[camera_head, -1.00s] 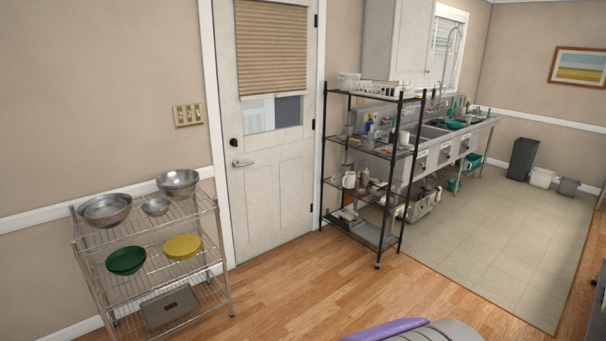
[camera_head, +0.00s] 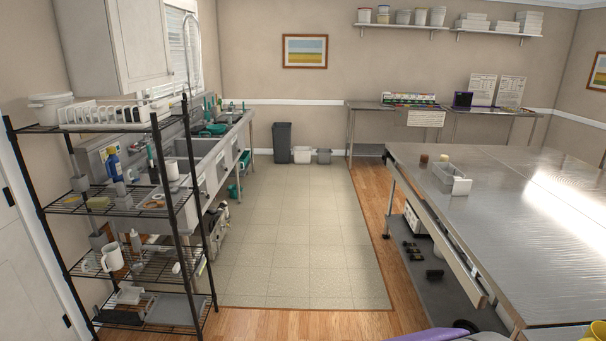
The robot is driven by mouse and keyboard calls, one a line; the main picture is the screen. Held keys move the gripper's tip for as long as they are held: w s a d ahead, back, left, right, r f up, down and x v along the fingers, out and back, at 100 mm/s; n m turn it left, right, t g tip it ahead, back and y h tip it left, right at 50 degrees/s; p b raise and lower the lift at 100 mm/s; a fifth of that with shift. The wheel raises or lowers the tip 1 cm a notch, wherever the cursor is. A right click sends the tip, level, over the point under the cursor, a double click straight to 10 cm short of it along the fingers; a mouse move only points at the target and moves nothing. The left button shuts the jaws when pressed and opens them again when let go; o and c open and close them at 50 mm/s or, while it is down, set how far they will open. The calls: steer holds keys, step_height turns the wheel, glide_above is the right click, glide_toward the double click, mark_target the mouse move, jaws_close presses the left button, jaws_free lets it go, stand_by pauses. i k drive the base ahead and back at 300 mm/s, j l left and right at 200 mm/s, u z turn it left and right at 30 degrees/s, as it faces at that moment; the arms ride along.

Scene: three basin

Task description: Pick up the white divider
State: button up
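A white slotted rack (camera_head: 112,115), which looks like the white divider, lies on the top shelf of the black wire shelving unit (camera_head: 122,202) at the left. It stands well away from me, and its near side faces me with the upright slats showing. A grey-white compartmented tray (camera_head: 452,179) sits on the steel table at the right; I cannot tell whether the task's name means that one. My gripper is not in view.
A white container (camera_head: 50,106) stands beside the rack. Sinks (camera_head: 212,150) line the left wall behind the shelving. The large steel table (camera_head: 520,205) fills the right. The tiled floor (camera_head: 290,240) between them is clear.

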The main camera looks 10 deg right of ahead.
mark_target(461, 187)
steer(key=i+l+z, duration=0.1)
steer(key=i+z, duration=0.2)
steer(key=i, duration=0.6)
steer(key=i+j+z, duration=0.1)
steer(key=i+z, duration=0.15)
steer(key=i, duration=0.65)
steer(key=i+z, duration=0.3)
steer(key=i, duration=0.2)
steer(key=i+j+z, duration=0.1)
steer(key=i+z, duration=0.2)
steer(key=i, duration=0.15)
steer(key=i+j+z, duration=0.3)
steer(key=i, duration=0.15)
steer(key=i+l+z, duration=0.2)
steer(key=i+z, duration=0.65)
steer(key=k+l, duration=0.05)
steer(key=k, duration=0.05)
